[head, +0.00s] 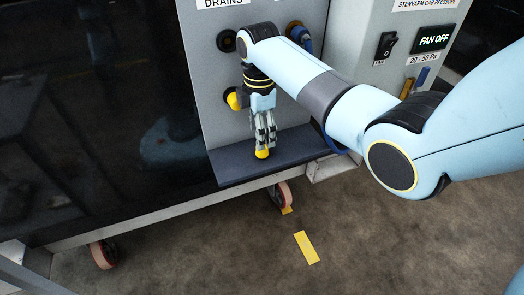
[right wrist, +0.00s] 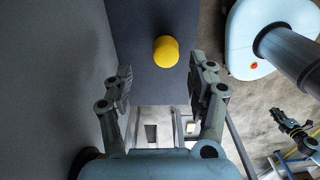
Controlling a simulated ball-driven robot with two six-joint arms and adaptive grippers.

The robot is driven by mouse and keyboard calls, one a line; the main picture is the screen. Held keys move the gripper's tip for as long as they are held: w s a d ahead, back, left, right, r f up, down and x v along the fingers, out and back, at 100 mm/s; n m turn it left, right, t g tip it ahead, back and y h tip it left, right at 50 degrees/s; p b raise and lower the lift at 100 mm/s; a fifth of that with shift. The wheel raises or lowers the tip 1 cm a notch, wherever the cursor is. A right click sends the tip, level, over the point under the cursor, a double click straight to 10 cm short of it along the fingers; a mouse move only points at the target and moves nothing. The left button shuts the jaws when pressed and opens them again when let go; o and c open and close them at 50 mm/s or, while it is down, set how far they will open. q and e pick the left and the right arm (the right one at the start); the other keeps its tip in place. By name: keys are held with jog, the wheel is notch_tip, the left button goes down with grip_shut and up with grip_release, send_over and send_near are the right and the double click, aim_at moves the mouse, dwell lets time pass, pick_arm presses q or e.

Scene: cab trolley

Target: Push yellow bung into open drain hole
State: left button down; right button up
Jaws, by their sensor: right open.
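A loose yellow bung (head: 262,153) stands on the dark shelf (head: 228,172) below the grey drain panel. My right gripper (head: 264,143) points down over this bung, its fingers apart. In the right wrist view the bung (right wrist: 166,51) shows beyond the open fingertips (right wrist: 165,80), with nothing held between them. A dark round drain hole (head: 227,41) shows at the panel's upper left and looks open. Another yellow bung (head: 234,101) sits at the panel's left side, lower down. What looks like my left gripper (right wrist: 292,126) shows small in the right wrist view; its fingers are unclear.
A fan switch (head: 386,45) and a lit sign (head: 433,39) are on the box at right. A dark glossy panel (head: 100,100) fills the left.

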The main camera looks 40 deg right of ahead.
jog(key=shift+f, duration=0.1)
jog(key=f, duration=0.3)
jog(key=f+b, duration=0.1)
jog(key=f, duration=0.1)
jog(key=shift+s, duration=0.4)
jog(key=shift+d, duration=0.1)
jog(key=c, duration=1)
notch_tip(320, 180, up, 18)
jog(key=p, duration=0.3)
